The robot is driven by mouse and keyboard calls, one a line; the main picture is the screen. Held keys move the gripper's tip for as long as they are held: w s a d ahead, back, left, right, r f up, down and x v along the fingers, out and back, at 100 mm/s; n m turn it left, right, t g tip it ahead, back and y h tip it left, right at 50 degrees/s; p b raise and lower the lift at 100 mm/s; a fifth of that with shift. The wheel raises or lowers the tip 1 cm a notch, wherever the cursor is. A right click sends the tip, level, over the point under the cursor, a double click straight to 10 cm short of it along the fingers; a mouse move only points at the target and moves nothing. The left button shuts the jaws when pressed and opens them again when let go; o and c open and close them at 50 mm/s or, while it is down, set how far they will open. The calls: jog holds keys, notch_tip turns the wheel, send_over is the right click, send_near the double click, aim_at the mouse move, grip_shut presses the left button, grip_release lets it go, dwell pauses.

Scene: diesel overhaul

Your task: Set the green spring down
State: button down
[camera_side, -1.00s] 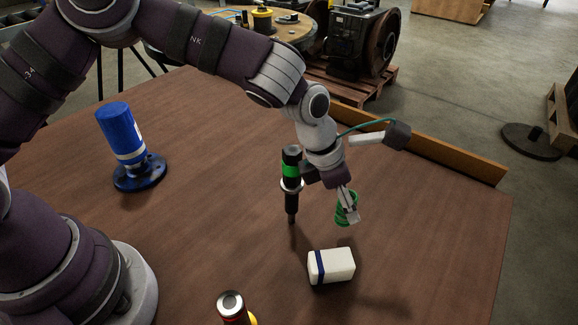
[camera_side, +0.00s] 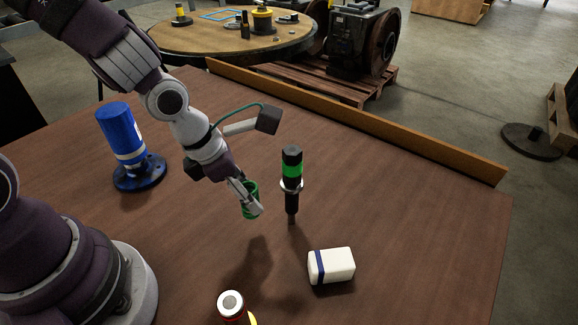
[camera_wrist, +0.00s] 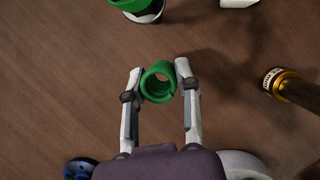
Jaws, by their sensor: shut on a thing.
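The green spring (camera_side: 251,199) is held between the fingers of my gripper (camera_side: 246,196), above the brown table. In the side view its shadow falls on the tabletop below, apart from it. In the wrist view the spring (camera_wrist: 158,82) shows as a coiled ring with its open end facing the camera, with one finger of my gripper (camera_wrist: 160,86) on each side. In the side view the gripper is left of the black injector-like part with a green band (camera_side: 292,170).
The black part stands upright, close to the right of the spring. A white block with a blue stripe (camera_side: 332,266) lies to the front right. A blue cylinder on a round base (camera_side: 122,135) stands at the left. The right tabletop is clear.

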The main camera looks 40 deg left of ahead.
jog(key=a+n, duration=0.2)
jog(key=a, duration=0.3)
jog(key=a+n+y, duration=0.1)
jog(key=a+n, duration=0.1)
jog(key=a, duration=0.3)
jog(key=a+n+y, duration=0.1)
jog(key=a+n, duration=0.1)
jog(key=a, duration=0.3)
jog(key=shift+w+a+r+t, duration=0.1)
jog(key=shift+r+t, duration=0.05)
jog(key=shift+t, duration=0.25)
jog(key=w+a, duration=0.1)
jog(key=w, duration=0.4)
jog(key=w+a+f, duration=0.1)
jog(key=w+a, duration=0.1)
jog(key=w, duration=0.3)
jog(key=w+a, duration=0.2)
jog(key=w, duration=0.3)
jog(key=shift+f, duration=2)
jog(key=shift+f, duration=0.1)
jog(key=c, duration=0.8)
grip_release()
